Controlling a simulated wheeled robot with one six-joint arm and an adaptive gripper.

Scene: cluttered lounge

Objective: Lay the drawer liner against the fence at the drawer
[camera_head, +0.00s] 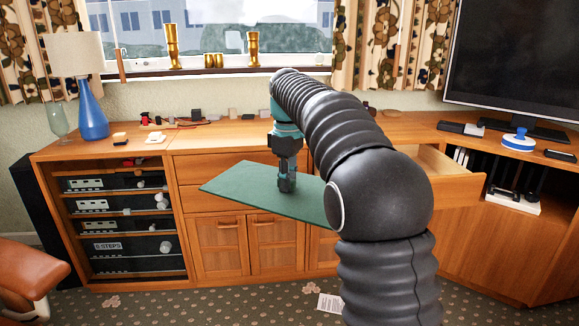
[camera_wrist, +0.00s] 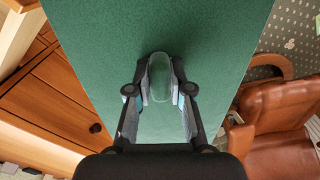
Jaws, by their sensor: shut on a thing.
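The drawer liner (camera_head: 244,190) is a flat dark green sheet, held roughly level in front of the wooden cabinet. My gripper (camera_head: 286,184) points down and is shut on the liner. An open drawer (camera_head: 445,165) sticks out of the cabinet at the right, partly hidden behind my arm. The liner is to the left of this drawer and apart from it. I cannot make out the fence.
The cabinet top (camera_head: 215,135) carries several small items along the back. A blue lamp (camera_head: 90,110) stands at its left end. A television (camera_head: 515,60) and a blue-and-white round object (camera_head: 519,140) are at the right. A brown leather chair (camera_head: 28,275) is at the lower left.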

